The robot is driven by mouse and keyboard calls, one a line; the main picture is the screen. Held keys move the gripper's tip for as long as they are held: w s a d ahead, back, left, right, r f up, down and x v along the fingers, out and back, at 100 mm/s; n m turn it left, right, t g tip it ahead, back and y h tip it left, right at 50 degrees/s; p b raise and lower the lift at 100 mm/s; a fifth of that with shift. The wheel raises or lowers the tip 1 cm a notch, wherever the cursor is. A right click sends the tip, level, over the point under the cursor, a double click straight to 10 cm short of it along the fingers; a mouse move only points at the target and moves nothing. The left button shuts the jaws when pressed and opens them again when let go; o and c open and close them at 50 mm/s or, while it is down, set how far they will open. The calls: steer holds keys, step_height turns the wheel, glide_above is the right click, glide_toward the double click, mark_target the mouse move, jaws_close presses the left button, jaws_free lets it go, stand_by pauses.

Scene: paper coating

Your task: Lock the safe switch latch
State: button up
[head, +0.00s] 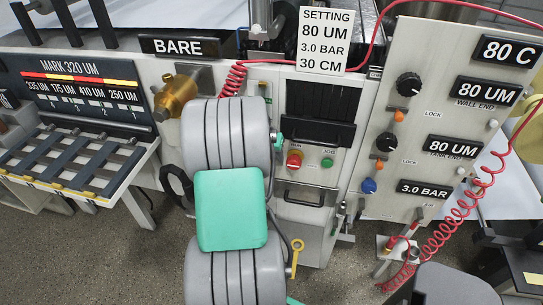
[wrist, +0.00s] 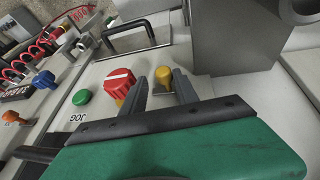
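The red switch knob (wrist: 118,82) with a white bar shows in the wrist view, left of my fingers. It also shows on the front panel in the head view (head: 294,160). A yellow knob (wrist: 163,76) sits just beyond my fingertips, in line with the gap between them; I cannot tell for sure that it is the latch. My gripper (wrist: 160,77) is open, its two dark fingers apart, with nothing visibly clamped. In the head view my arm hides the gripper's fingers and the panel behind it.
A green button (wrist: 81,97) sits left of the red knob. A black handle (wrist: 137,37) and a large grey block (wrist: 232,45) stand beyond the fingers. In the head view, the dial panel (head: 398,60) and a coiled red hose (head: 460,210) are at the right.

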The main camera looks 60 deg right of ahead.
steer(key=shift+o, duration=0.6)
steer(key=shift+w, duration=0.15)
steer(key=shift+w+a+r, duration=0.1)
steer(key=shift+a+r, duration=0.05)
steer(key=shift+r, duration=0.15)
steer(key=b+v, duration=0.1)
steer(key=v, duration=0.6)
